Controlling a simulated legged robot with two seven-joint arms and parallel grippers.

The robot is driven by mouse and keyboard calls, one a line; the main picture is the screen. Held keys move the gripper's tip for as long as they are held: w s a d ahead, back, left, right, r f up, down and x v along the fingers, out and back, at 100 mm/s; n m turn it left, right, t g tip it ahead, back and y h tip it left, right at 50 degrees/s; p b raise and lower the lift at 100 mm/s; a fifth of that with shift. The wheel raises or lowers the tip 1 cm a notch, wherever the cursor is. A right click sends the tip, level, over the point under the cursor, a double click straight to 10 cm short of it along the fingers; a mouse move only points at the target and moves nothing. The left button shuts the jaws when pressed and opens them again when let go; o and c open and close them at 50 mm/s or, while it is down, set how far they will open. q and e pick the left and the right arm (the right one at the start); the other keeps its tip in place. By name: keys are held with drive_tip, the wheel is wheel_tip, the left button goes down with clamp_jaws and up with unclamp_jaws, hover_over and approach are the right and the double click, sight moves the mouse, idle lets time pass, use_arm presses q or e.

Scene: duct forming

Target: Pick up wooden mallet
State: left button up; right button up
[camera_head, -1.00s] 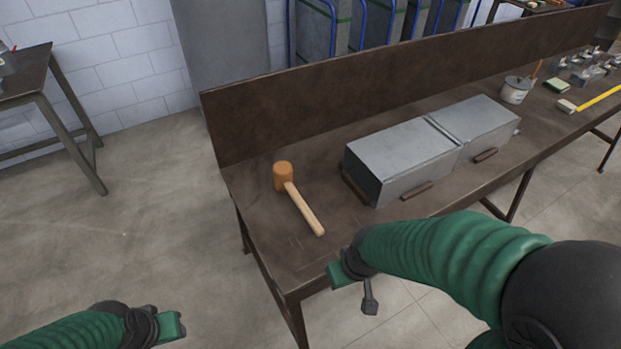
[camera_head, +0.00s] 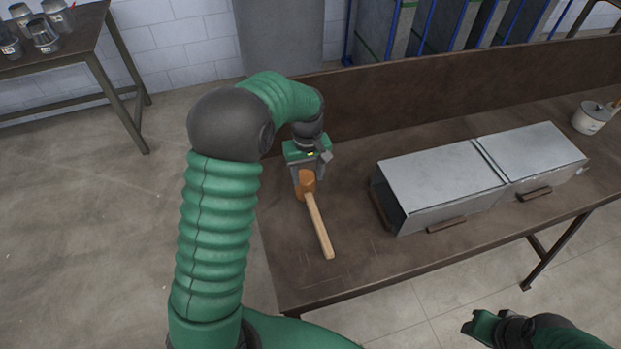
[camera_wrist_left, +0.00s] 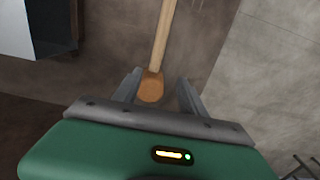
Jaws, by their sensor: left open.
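The wooden mallet (camera_head: 318,222) lies on the dark brown workbench (camera_head: 360,271), its pale handle pointing toward the front edge and its orange-brown head at the back. My left gripper (camera_head: 303,188) is open over the mallet head and partly hides it. In the left wrist view the mallet head (camera_wrist_left: 151,88) lies between the two spread fingers of my left gripper (camera_wrist_left: 158,92); I cannot tell whether they touch it. My right gripper (camera_head: 472,325) is at the lower right, in front of the bench, and I cannot see whether its jaws are open.
A grey metal duct box (camera_head: 440,178) with wooden handles stands right of the mallet. A raised back panel (camera_head: 385,98) runs along the bench. A grey pot (camera_head: 591,118) stands farther right. Another table (camera_head: 85,40) with metal cups is at the upper left.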

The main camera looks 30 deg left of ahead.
use_arm(q)
hover_over(311, 203)
drive_tip(key=f, duration=0.4)
drive_tip(key=shift+s+f, duration=0.2)
drive_tip(key=shift+s, duration=0.1)
drive_tip(key=f, duration=0.3)
drive_tip(key=w+d+f, duration=0.1)
drive_tip(key=f, duration=0.2)
drive_tip(key=a+f+p, duration=0.1)
drive_tip(key=f, duration=0.3)
drive_tip(key=shift+s+a, duration=0.1)
drive_tip(key=shift+a, duration=0.15)
drive_tip(key=shift+f, duration=0.35)
drive_tip(key=shift+w+d, duration=0.2)
drive_tip(key=shift+d, duration=0.05)
drive_tip(key=shift+s+d+r, duration=0.1)
drive_tip(key=shift+d+r, duration=0.05)
drive_tip(key=shift+d, duration=0.05)
drive_tip(key=c, duration=0.9)
drive_tip(key=shift+a, duration=0.25)
clamp_jaws()
use_arm(e)
drive_tip(key=shift+s+d+r, duration=0.2)
drive_tip(key=shift+d+r, duration=0.4)
use_arm(q)
drive_tip(key=shift+s+d, duration=0.1)
